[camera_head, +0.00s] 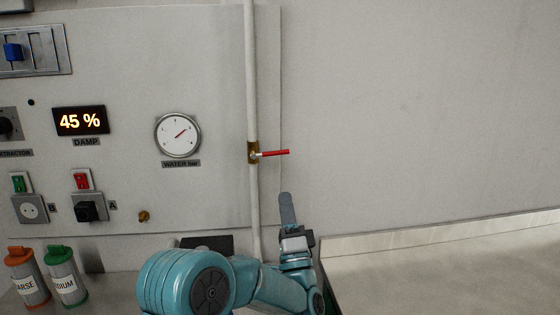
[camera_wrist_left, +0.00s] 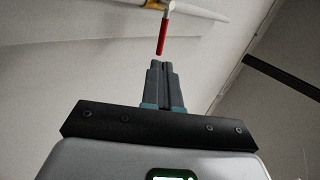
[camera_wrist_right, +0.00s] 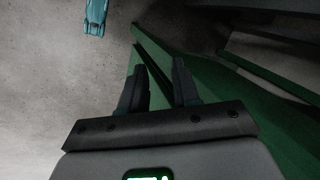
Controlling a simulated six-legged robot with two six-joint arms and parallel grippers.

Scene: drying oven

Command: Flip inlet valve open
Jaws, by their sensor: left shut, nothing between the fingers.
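The inlet valve has a brass body (camera_head: 253,152) on a white vertical pipe (camera_head: 251,70). Its red lever (camera_head: 274,153) points to the right, across the pipe. My left gripper (camera_head: 286,196) is shut and empty, a little below the lever in the head view. In the left wrist view the shut fingertips (camera_wrist_left: 161,66) are just short of the red lever's (camera_wrist_left: 162,36) free end, with a small gap in the picture. My right gripper (camera_wrist_right: 160,75) is open and empty in the right wrist view, away from the valve. It does not show in the head view.
An orange-lidded canister (camera_head: 27,277) and a green-lidded one (camera_head: 65,274) stand at lower left. The wall right of the lever is bare.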

